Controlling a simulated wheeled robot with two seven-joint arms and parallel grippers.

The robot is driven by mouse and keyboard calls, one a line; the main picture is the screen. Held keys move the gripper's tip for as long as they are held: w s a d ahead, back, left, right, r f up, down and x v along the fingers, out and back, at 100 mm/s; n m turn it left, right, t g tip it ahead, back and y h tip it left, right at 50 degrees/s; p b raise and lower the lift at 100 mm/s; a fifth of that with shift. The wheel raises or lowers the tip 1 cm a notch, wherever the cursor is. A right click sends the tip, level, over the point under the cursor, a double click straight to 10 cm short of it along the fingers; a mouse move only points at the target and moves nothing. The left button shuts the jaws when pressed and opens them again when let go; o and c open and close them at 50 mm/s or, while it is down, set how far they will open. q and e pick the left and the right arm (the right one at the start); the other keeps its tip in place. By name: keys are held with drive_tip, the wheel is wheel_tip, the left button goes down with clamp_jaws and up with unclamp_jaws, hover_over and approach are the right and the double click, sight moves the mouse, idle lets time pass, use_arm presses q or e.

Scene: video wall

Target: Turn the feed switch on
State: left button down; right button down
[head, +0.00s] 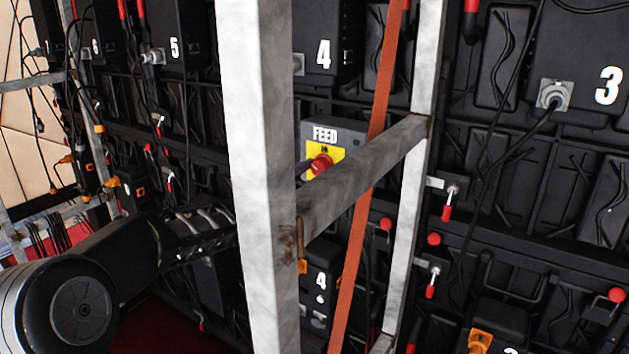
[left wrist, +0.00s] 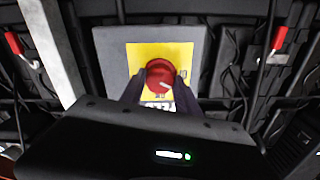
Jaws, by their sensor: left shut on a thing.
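The feed switch is a red knob (head: 320,164) on a yellow plate (head: 335,152), on a grey box (head: 325,128) lettered FEED. In the head view a metal crossbar covers its lower part. In the left wrist view the red knob (left wrist: 160,75) sits between the two fingers of my left gripper (left wrist: 158,86), which is shut on it. A light mark shows on the knob's lower right face. In the head view my left arm reaches in from the left behind the metal post, which hides most of the gripper. My right gripper is not in view.
A thick metal post (head: 258,150) and a slanting crossbar (head: 365,175) stand in front of the switch. An orange strap (head: 365,190) runs down behind the crossbar. Black numbered panels with cables and red-handled latches (head: 448,205) fill the wall.

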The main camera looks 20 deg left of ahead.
use_arm(q)
drive_tip(key=m+b, duration=0.3)
drive_tip(key=m, duration=0.3)
drive_tip(key=shift+f+b, duration=0.2)
drive_tip(key=shift+b, duration=0.1)
drive_tip(key=m+b, duration=0.1)
drive_tip(key=m, duration=0.2)
drive_tip(key=shift+m, duration=0.4)
drive_tip(key=shift+r+m+b, duration=0.15)
drive_tip(key=shift+m+b, duration=0.55)
drive_tip(key=shift+m, duration=0.5)
drive_tip(key=c, duration=0.9)
unclamp_jaws()
drive_tip(key=shift+s, duration=0.15)
